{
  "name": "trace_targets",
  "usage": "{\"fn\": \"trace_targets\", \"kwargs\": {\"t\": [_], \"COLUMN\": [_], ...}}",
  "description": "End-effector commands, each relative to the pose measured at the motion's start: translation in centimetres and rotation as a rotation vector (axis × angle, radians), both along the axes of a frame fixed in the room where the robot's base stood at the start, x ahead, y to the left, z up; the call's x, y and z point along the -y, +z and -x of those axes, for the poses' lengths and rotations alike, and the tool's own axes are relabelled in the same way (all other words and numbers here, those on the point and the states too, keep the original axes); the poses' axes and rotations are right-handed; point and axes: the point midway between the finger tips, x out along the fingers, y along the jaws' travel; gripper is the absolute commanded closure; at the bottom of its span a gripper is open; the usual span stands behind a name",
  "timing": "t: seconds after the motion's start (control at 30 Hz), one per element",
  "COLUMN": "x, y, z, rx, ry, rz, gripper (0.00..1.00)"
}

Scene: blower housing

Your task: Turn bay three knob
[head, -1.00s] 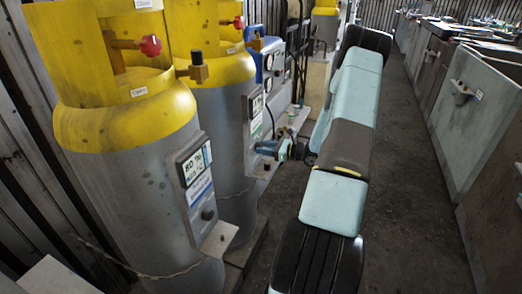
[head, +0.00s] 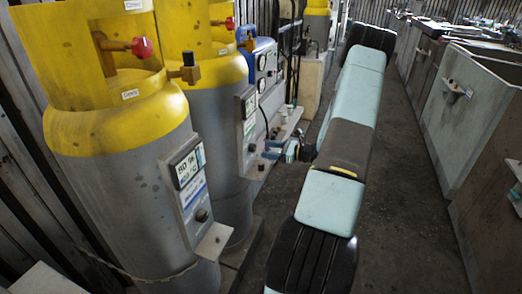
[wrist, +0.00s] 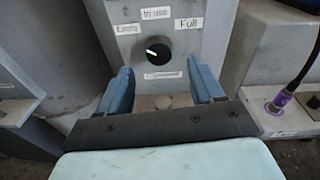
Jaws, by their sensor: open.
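In the wrist view a round black knob (wrist: 158,49) with a white pointer mark sits on a grey panel. The mark lies on the knob's left side, toward the "Empty" label. Labels "In use" and "Full" are above and right; the label below is too blurred to read. My gripper (wrist: 160,74) is open, with blue fingers left and right below the knob and nothing between them. The knob appears ahead of the fingertips, apart from them. In the head view my gripper (head: 283,151) is small, beside the second cylinder's panel (head: 249,125). No bay number is readable.
Grey cylinders with yellow tops (head: 115,150) line the left, with panels and shelf ledges jutting out. A purple connector with a black cable (wrist: 278,102) stands right of my gripper. Grey bins (head: 465,120) line the right; the floor (head: 405,220) between is clear.

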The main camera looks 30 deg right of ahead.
Motion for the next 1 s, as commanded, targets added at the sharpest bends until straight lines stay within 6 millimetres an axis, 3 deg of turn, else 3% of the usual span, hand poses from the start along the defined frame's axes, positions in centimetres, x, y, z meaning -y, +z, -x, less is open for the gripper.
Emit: {"fn": "trace_targets", "kwargs": {"t": [0.2, 0.43, 1.0], "x": [2.9, 4.9, 5.5], "y": [0.3, 0.6, 0.7], "z": [3.3, 5.6, 6.4], "rx": [-0.001, -0.001, -0.001], "ry": [-0.003, -0.001, 0.000], "rz": [0.000, -0.001, -0.002], "gripper": [0.34, 0.34, 0.34]}}
